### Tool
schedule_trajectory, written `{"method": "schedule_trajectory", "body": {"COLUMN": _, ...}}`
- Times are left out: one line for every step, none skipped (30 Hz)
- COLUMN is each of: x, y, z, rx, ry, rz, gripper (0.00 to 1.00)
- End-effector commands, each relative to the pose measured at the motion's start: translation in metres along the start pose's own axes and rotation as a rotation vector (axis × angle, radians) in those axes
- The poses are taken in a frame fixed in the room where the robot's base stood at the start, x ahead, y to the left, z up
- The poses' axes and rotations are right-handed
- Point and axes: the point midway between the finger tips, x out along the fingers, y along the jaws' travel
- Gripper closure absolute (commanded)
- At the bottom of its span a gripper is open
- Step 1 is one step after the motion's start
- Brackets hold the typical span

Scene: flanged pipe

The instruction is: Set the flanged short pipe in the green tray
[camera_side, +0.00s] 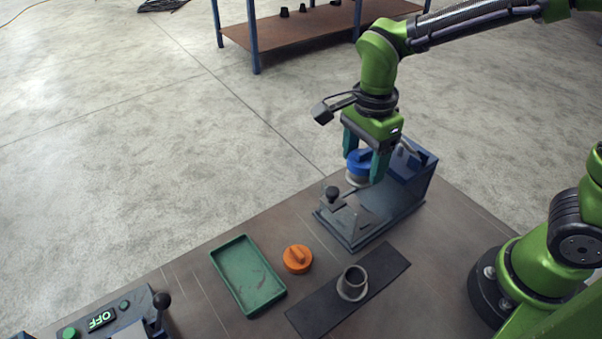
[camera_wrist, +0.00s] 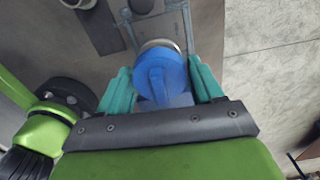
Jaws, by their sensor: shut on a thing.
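The grey flanged short pipe (camera_side: 352,281) stands upright on a dark mat, flange down and open end up. A piece of it shows at the top left edge of the wrist view (camera_wrist: 78,3). The green tray (camera_side: 248,275) lies to its left and is empty. My gripper (camera_side: 365,166) is shut on a blue cap (camera_side: 358,160), which has a pale grey rim below it. The gripper holds the cap over the blue-grey fixture, away from the pipe. The cap also shows between the teal fingers in the wrist view (camera_wrist: 160,75).
An orange cap (camera_side: 297,259) sits between the tray and the dark mat (camera_side: 313,318). The blue-grey fixture (camera_side: 408,196) with a black knob stands at the back right of the table. A control box (camera_side: 104,318) reading OFF, with a lever, is at the front left.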

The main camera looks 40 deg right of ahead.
Motion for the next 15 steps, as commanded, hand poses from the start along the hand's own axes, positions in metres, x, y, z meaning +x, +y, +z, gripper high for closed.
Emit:
{"method": "schedule_trajectory", "body": {"x": -0.005, "y": -0.001, "z": 0.0, "rx": 0.0, "ry": -0.002, "rz": -0.003, "gripper": 0.69}}
{"method": "schedule_trajectory", "body": {"x": -0.008, "y": 0.0, "z": 0.0, "rx": 0.001, "ry": -0.001, "rz": -0.002, "gripper": 0.69}}
{"method": "schedule_trajectory", "body": {"x": -0.011, "y": -0.001, "z": 0.0, "rx": 0.0, "ry": -0.001, "rz": -0.003, "gripper": 0.69}}
{"method": "schedule_trajectory", "body": {"x": -0.013, "y": -0.001, "z": 0.0, "rx": 0.0, "ry": -0.001, "rz": -0.003, "gripper": 0.69}}
{"method": "schedule_trajectory", "body": {"x": -0.016, "y": 0.0, "z": 0.0, "rx": 0.0, "ry": -0.001, "rz": -0.003, "gripper": 0.69}}
{"method": "schedule_trajectory", "body": {"x": -0.019, "y": 0.0, "z": 0.0, "rx": 0.0, "ry": -0.001, "rz": -0.003, "gripper": 0.69}}
{"method": "schedule_trajectory", "body": {"x": -0.021, "y": 0.0, "z": 0.0, "rx": 0.0, "ry": -0.001, "rz": -0.003, "gripper": 0.69}}
{"method": "schedule_trajectory", "body": {"x": -0.024, "y": 0.0, "z": 0.0, "rx": 0.0, "ry": -0.001, "rz": -0.002, "gripper": 0.69}}
{"method": "schedule_trajectory", "body": {"x": -0.027, "y": -0.001, "z": 0.0, "rx": 0.001, "ry": -0.001, "rz": -0.003, "gripper": 0.69}}
{"method": "schedule_trajectory", "body": {"x": -0.029, "y": -0.001, "z": 0.0, "rx": 0.001, "ry": -0.002, "rz": -0.003, "gripper": 0.69}}
{"method": "schedule_trajectory", "body": {"x": -0.032, "y": -0.001, "z": 0.0, "rx": 0.001, "ry": -0.001, "rz": -0.002, "gripper": 0.69}}
{"method": "schedule_trajectory", "body": {"x": -0.035, "y": -0.001, "z": 0.0, "rx": 0.0, "ry": -0.001, "rz": -0.002, "gripper": 0.69}}
{"method": "schedule_trajectory", "body": {"x": -0.037, "y": -0.001, "z": 0.0, "rx": 0.0, "ry": -0.001, "rz": -0.002, "gripper": 0.69}}
{"method": "schedule_trajectory", "body": {"x": -0.039, "y": 0.0, "z": 0.0, "rx": 0.0, "ry": -0.001, "rz": -0.002, "gripper": 0.69}}
{"method": "schedule_trajectory", "body": {"x": -0.042, "y": -0.001, "z": 0.0, "rx": 0.0, "ry": -0.001, "rz": -0.003, "gripper": 0.69}}
